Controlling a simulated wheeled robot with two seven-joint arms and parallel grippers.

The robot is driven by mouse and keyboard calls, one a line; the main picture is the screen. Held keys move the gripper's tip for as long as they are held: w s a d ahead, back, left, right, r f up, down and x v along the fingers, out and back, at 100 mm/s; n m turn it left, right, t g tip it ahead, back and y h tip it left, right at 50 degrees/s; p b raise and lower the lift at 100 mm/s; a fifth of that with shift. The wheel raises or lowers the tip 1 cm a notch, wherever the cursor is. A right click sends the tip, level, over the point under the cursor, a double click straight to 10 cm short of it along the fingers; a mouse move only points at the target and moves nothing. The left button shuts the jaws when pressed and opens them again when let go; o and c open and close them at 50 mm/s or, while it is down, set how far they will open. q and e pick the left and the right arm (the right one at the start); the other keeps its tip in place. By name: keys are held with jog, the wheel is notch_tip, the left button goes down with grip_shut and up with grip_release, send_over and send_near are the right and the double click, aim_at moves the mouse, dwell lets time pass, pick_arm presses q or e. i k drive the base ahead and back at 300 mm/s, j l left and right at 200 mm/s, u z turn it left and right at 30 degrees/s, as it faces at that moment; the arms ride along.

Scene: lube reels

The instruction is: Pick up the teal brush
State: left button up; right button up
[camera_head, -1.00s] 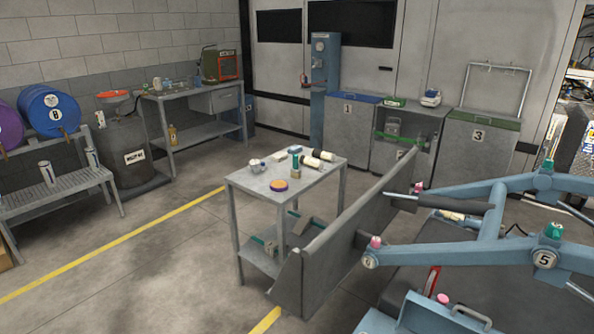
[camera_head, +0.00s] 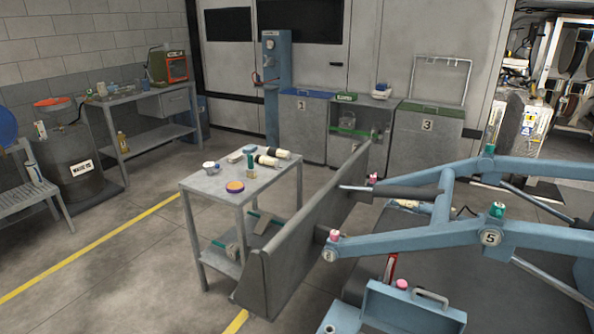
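Two teal-handled items that look like brushes lie on the lower shelf of the grey cart (camera_head: 190,222). One teal brush (camera_head: 222,245) is at the front left of that shelf, with a pale block-like head. The other teal-handled brush (camera_head: 256,217) is farther back, with a grey-brown head. A small teal-topped upright item (camera_head: 250,160) stands on the cart top; I cannot tell what it is. Neither of my grippers is in view.
The cart top also holds a purple-and-orange tin (camera_head: 235,187) and white cylinders (camera_head: 266,160). A grey loader bucket (camera_head: 300,235) stands close to the cart's right, with blue loader arms (camera_head: 400,236) beyond. Open floor (camera_head: 110,270) lies to the left.

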aim_at(251, 173)
jog(key=i+j+z, duration=0.35)
jog(key=j+z, duration=0.15)
jog(key=i+j+z, duration=0.1)
jog(key=j+z, duration=0.15)
jog(key=j, duration=0.15)
jog(key=i+j+z, duration=0.1)
jog(key=j+z, duration=0.45)
jog(key=j, duration=0.2)
